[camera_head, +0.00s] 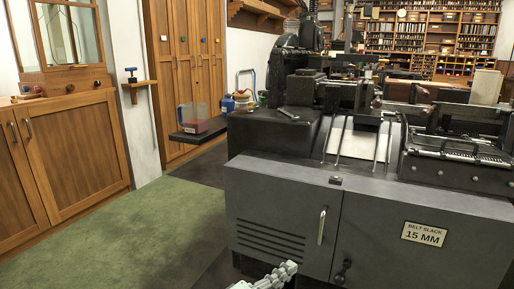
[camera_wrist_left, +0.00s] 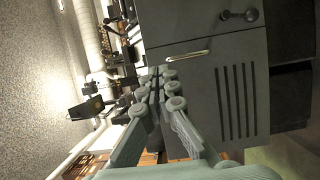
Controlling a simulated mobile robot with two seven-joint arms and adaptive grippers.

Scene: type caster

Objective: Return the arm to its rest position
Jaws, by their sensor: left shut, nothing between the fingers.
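My left gripper (camera_head: 284,270) shows at the bottom edge of the head view, in front of the grey machine cabinet (camera_head: 272,205). In the left wrist view the same gripper (camera_wrist_left: 158,75) has its two fingers together with nothing between them. The cabinet (camera_wrist_left: 205,60) lies beyond the fingertips there, turned on its side, with its handle (camera_wrist_left: 188,56) and vent slots showing. I cannot tell from these views whether the fingers touch the cabinet. My right gripper is not in view.
The machine's cabinet front has a handle (camera_head: 321,226), a dark knob (camera_head: 343,271) and a "BELT SLACK 15 MM" label (camera_head: 424,234). A dark shelf (camera_head: 199,131) with a clear reddish container (camera_head: 193,116) juts out at its left. The green floor (camera_head: 150,235) at left is clear.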

